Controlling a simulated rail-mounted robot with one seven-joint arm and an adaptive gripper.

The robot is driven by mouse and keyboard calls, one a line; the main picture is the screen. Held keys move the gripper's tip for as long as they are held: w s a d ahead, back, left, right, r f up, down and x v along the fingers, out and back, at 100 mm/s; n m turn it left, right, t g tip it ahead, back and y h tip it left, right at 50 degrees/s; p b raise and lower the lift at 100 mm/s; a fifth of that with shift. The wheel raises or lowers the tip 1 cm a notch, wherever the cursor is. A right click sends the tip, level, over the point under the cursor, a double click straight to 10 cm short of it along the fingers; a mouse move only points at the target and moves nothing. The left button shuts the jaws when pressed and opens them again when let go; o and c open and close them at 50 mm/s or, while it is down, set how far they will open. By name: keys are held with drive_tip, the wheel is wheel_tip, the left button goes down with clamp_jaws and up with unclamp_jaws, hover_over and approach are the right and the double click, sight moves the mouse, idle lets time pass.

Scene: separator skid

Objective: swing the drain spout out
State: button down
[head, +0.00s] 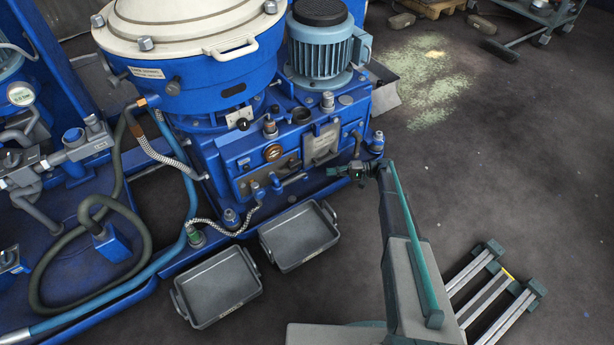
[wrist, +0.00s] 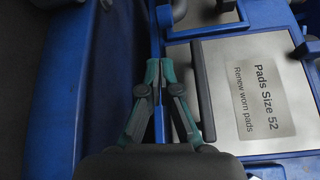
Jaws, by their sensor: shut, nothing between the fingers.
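My gripper (head: 345,171) is at the front right of the blue separator base, near its lower front face. In the wrist view its two teal fingers (wrist: 160,70) are together at the tips with nothing held. They point along a blue edge beside a grey cover plate (wrist: 245,90) lettered "Pads Size 52, Renew worn pads". Small fittings (head: 268,187) stick out low on the base front, left of my gripper, above the trays. I cannot tell for sure which part is the drain spout, and none shows clearly in the wrist view.
Two grey trays, a left one (head: 222,307) and a right one (head: 283,265), lie on the floor before the base. A braided hose (head: 212,226) and thick hoses run at the left. The grey cover (head: 322,146) has a handle. Floor (head: 480,170) to the right is open.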

drive_tip(key=shift+s+a+f+b, duration=0.15)
drive_tip(key=shift+a+b, duration=0.45)
drive_tip(key=shift+a, duration=1.05)
drive_tip(key=shift+s+a+f+b, duration=0.15)
drive_tip(key=shift+a+b, duration=0.45)
drive_tip(key=shift+a, duration=1.1)
drive_tip(key=shift+s+a+b, duration=0.25)
drive_tip(key=shift+a+b, duration=0.35)
drive_tip(key=shift+a, duration=1.05)
